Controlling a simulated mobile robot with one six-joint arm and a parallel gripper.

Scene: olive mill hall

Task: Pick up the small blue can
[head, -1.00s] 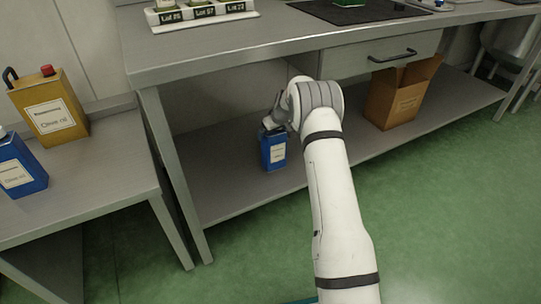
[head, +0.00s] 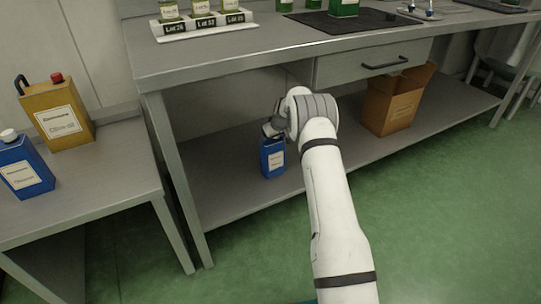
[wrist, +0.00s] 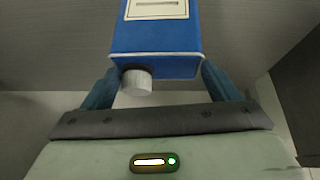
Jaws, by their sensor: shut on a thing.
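The small blue can (head: 272,158) has a pale label and is upright at the lower shelf of the workbench. I cannot tell whether its base touches the shelf. My gripper (head: 270,133) is shut on its upper part, and my arm reaches in from the right. In the wrist view the blue can (wrist: 155,36) sits between the two fingers of my gripper (wrist: 155,82), with its white cap (wrist: 136,81) towards the palm. A larger blue can (head: 22,168) with a white cap stands on the side table at the left.
A yellow can (head: 58,118) with a red cap stands on the side table (head: 100,187). The lower shelf (head: 220,190) holds an open cardboard box (head: 396,102) at the right. The bench top and drawer (head: 372,60) overhang the shelf. A lot rack (head: 203,28) stands above.

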